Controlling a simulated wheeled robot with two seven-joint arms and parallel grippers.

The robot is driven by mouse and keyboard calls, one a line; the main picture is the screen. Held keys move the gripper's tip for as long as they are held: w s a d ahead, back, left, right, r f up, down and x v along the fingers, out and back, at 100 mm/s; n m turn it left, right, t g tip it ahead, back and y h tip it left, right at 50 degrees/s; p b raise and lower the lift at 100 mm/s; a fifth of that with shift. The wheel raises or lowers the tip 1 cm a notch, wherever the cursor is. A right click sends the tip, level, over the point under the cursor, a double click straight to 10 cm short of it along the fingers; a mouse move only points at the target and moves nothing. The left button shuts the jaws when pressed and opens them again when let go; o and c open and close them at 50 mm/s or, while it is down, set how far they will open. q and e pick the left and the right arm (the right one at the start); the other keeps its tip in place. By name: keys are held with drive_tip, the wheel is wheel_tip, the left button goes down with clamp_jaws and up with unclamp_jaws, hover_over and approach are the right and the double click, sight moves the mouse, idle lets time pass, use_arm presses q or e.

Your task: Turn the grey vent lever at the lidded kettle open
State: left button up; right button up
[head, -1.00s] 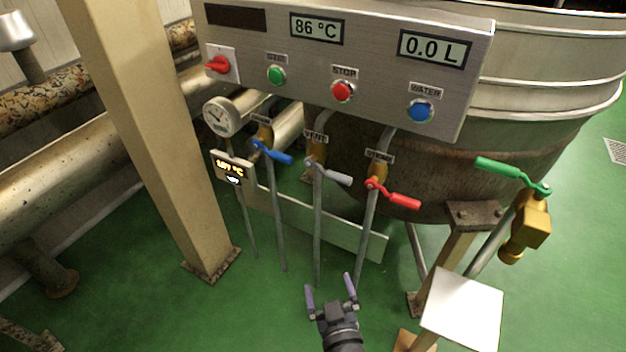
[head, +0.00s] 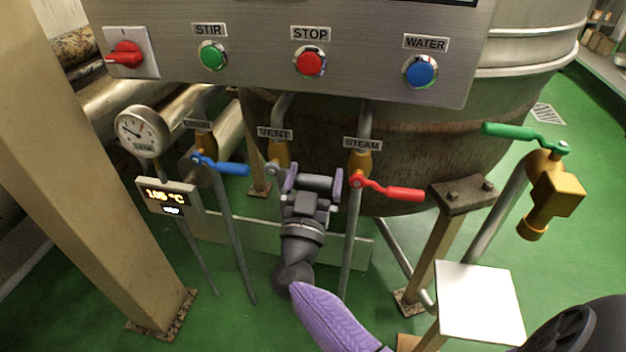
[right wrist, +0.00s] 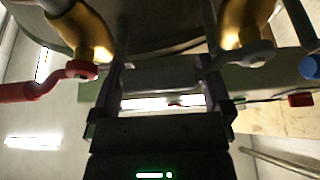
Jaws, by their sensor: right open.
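The grey vent lever (head: 273,169) sits on a brass valve under the VENT label, below the panel. Its hub shows left of my right gripper (head: 314,172). Its handle points right, across the gap between the fingers. My right gripper is open, with one purple finger near the hub and the other towards the handle's end. In the right wrist view the grey lever (right wrist: 250,56) enters from the right, and a pale grey bar spans between the fingers; contact cannot be told. The kettle (head: 420,130) stands behind; its lid is out of view. My left gripper is not in view.
The blue lever (head: 225,168) is close on the left and the red steam lever (head: 395,192) close on the right. The control panel (head: 260,60) hangs just above. A green-handled brass valve (head: 555,195) and a white plate (head: 478,302) are farther right.

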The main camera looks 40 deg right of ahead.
drive_tip(key=shift+c, duration=1.4)
clamp_jaws()
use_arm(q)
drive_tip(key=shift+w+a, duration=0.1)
use_arm(e)
drive_tip(key=shift+f, duration=0.1)
